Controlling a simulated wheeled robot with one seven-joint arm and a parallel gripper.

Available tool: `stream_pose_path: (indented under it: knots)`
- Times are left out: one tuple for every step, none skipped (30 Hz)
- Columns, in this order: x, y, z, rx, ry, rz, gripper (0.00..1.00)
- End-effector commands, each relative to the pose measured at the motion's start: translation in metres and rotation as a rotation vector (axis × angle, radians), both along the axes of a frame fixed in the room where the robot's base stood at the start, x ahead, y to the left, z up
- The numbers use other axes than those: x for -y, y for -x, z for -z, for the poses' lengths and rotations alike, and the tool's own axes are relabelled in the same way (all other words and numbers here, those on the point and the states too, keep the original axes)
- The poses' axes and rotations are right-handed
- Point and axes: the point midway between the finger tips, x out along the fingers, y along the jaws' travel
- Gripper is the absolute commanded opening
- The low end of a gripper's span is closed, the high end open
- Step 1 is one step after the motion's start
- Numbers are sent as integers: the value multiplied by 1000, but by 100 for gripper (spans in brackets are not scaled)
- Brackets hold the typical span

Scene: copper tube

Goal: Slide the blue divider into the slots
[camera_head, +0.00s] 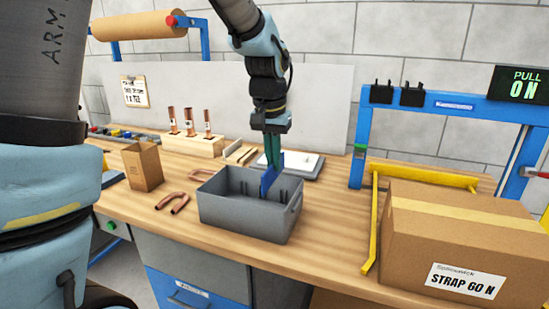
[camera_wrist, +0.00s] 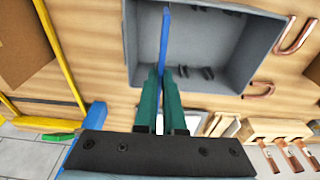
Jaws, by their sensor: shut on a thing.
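The blue divider (camera_head: 267,182) is a thin upright plate, held at its top edge by my gripper (camera_head: 272,163). Its lower part is inside the grey bin (camera_head: 240,220), below rim level. In the wrist view the divider (camera_wrist: 165,38) shows edge-on between the green fingertips (camera_wrist: 166,76), and its far end reaches near the bin wall (camera_wrist: 130,35). Dark slot ribs (camera_wrist: 208,73) stand on the bin's inner walls, to the right of the divider there.
A cardboard box (camera_head: 470,240) and yellow frame (camera_head: 374,225) stand right of the bin. Bent copper tubes (camera_head: 173,201) and a small open carton (camera_head: 143,166) lie left. A wooden block with upright copper tubes (camera_head: 192,145) and a light plate (camera_head: 300,165) are behind.

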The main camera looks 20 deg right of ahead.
Motion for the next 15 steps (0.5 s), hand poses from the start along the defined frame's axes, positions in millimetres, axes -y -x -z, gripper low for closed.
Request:
stream_pose_path:
  knots:
    - [0, 0, 0, 0, 0, 0, 0]
    - [0, 0, 0, 0, 0, 0, 0]
    - [0, 0, 0, 0, 0, 0, 0]
    - [0, 0, -1, 0, 0, 1, 0]
    - [0, 0, -1, 0, 0, 1, 0]
    - [0, 0, -1, 0, 0, 1, 0]
    - [0, 0, -1, 0, 0, 1, 0]
    - [0, 0, 2, 0, 0, 1, 0]
    - [0, 0, 4, 0, 0, 1, 0]
    - [0, 0, 5, 0, 0, 1, 0]
    - [0, 0, 7, 0, 0, 1, 0]
    - [0, 0, 10, 0, 0, 1, 0]
    - [0, 0, 12, 0, 0, 1, 0]
    - [0, 0, 15, 0, 0, 1, 0]
    - [0, 0, 18, 1, 1, 1, 0]
